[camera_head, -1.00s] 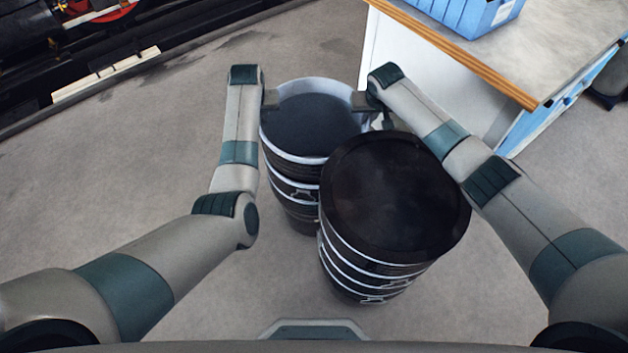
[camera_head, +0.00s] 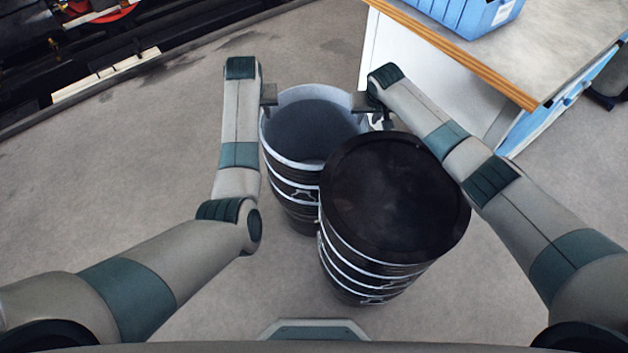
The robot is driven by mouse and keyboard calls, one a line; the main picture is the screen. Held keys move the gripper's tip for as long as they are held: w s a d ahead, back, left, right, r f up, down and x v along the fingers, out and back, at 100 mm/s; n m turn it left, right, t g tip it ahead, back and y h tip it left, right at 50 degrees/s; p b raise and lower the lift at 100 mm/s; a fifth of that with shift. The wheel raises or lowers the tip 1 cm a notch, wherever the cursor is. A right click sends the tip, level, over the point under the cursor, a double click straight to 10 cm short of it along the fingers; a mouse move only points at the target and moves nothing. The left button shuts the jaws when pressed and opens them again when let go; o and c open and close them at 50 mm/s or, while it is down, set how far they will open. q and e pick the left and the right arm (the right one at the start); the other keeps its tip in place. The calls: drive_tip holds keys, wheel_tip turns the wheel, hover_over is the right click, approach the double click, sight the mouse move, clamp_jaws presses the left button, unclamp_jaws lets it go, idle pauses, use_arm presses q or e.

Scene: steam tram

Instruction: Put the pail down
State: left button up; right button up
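A dark pail with white bands and a pale rim (camera_head: 292,188) is between my two grippers, its open mouth facing up. Its inner wall is pale blue-grey and a dark grey surface shows inside. My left gripper (camera_head: 268,96) is at the left of the rim, and my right gripper (camera_head: 364,104) is at the right of it. The fingers are small and partly hidden by the wrists, so I cannot tell whether either is shut on the rim. The pail's lower part is partly hidden, and whether its bottom touches the floor does not show.
A black-topped banded drum (camera_head: 395,200) stands close in front, overlapping the pail in view. A white counter with a wooden edge (camera_head: 455,55) stands at upper right, with a blue crate (camera_head: 465,15) on it. Dark tram machinery (camera_head: 40,50) is at upper left. The left floor is clear.

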use_arm(q)
drive_tip(key=v, duration=0.8)
drive_tip(key=shift+s+r, duration=0.15)
drive_tip(key=shift+r, duration=0.1)
use_arm(e)
drive_tip(key=shift+r, duration=0.15)
drive_tip(key=v, duration=1.1)
drive_tip(key=shift+s+r, duration=0.25)
drive_tip(key=shift+r, duration=0.05)
use_arm(q)
drive_tip(key=shift+d, duration=0.1)
use_arm(e)
drive_tip(key=shift+d, duration=0.1)
